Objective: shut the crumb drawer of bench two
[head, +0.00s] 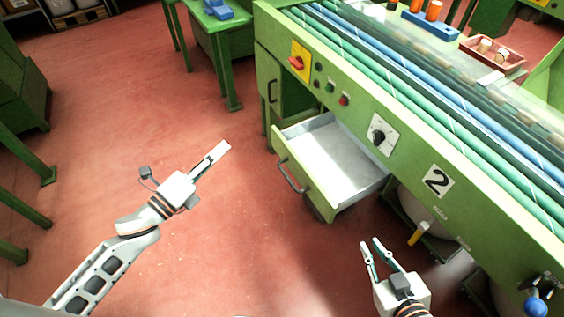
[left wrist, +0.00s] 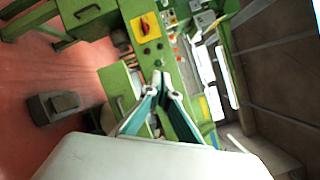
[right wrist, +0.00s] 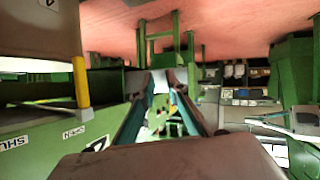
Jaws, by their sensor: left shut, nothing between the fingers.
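The crumb drawer (head: 303,182) of bench two (head: 405,150) is pulled out in the head view. It has a green front, a dark bar handle (head: 290,176) and a pale inside that looks empty. My left gripper (head: 224,147) is shut and empty, to the left of the drawer front and apart from it. In the left wrist view its fingertips (left wrist: 168,90) meet in front of the bench. My right gripper (head: 370,242) looks open and empty, below and right of the drawer, apart from it. The right wrist view shows its fingers (right wrist: 165,78) pointing away from the drawer.
A red knob (head: 296,63) on a yellow plate, buttons and a dial (head: 379,136) are on the bench front. A yellow handle (head: 418,235) hangs under the bench, right of the drawer. A green table (head: 222,22) stands behind. The red floor left of the drawer is clear.

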